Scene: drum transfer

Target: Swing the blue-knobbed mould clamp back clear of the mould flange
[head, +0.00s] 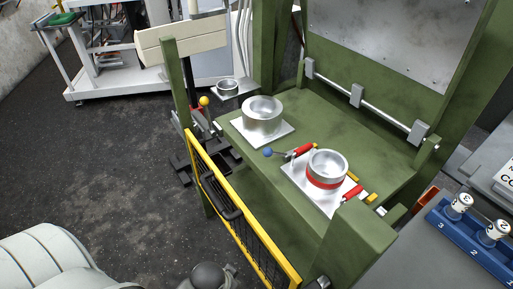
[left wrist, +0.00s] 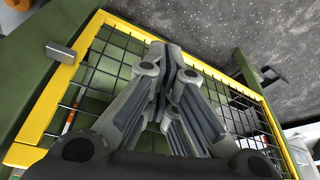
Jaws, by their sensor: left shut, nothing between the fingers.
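The mould (head: 327,164) is a silvery ring with a red band on a bright square plate (head: 296,175) on the green press bed. The clamp's blue knob (head: 267,153) sticks out to the left on a thin lever. The clamp's red part (head: 304,150) reaches the mould's upper left edge; whether it touches the flange is too small to tell. My left gripper (left wrist: 174,58) is shut and empty in the left wrist view, in front of the yellow mesh guard. The clamp is not visible in that view. My right gripper is not in view.
A second red clamp (head: 352,194) sits at the mould's lower right. Another silver mould (head: 262,115) stands on the bed behind. The yellow guard (head: 240,214) fences the bed's front left. A green post (head: 360,237) stands at right, near a blue rack (head: 470,243) of numbered containers.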

